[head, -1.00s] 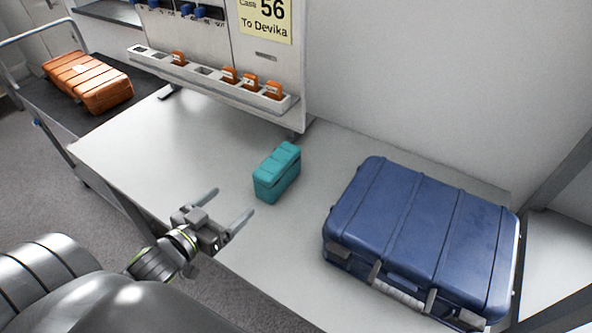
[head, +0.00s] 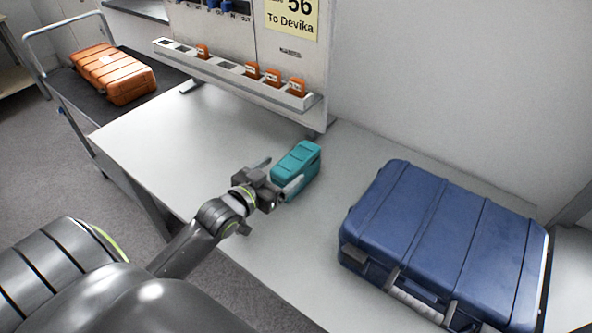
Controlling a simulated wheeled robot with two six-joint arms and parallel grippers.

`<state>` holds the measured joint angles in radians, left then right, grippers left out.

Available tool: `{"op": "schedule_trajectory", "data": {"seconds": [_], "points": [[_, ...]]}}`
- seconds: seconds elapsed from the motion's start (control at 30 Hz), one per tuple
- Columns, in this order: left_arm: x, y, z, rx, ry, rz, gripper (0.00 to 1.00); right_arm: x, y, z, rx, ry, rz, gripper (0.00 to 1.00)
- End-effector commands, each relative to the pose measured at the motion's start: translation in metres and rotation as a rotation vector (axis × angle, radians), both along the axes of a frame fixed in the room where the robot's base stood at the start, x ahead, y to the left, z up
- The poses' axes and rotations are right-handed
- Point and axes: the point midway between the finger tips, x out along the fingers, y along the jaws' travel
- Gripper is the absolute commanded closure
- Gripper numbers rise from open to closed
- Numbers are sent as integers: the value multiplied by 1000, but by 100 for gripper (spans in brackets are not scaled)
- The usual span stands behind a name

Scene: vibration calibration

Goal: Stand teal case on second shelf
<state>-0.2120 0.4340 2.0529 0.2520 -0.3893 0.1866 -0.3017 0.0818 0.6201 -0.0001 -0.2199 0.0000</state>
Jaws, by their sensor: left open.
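The small teal case (head: 297,158) stands on the light grey table, near the foot of the upright panel. My left gripper (head: 279,173) is open at the near left side of the teal case. One finger is at its left and the other passes in front of its near right side. I cannot tell whether the fingers touch it. My right gripper is not in view. No shelf that I can clearly identify as the second shelf shows.
A large blue suitcase (head: 440,240) lies on the table (head: 190,145) at the right. A panel with a white rack (head: 235,75) of several orange tags stands behind. An orange case (head: 113,73) lies on a cart (head: 75,92) at the left. The table's left part is clear.

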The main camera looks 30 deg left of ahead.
Motion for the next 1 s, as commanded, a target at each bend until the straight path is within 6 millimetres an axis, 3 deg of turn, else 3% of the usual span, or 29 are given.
{"op": "schedule_trajectory", "data": {"seconds": [0.3, 0.6, 1.0], "points": [[42, -3, -6, -3, -1, 0, 17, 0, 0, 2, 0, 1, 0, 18], [46, -3, -8, 0, 0, 0, 17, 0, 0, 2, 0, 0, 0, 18], [46, -3, -8, 0, 0, 0, 68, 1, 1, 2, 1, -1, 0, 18]]}}
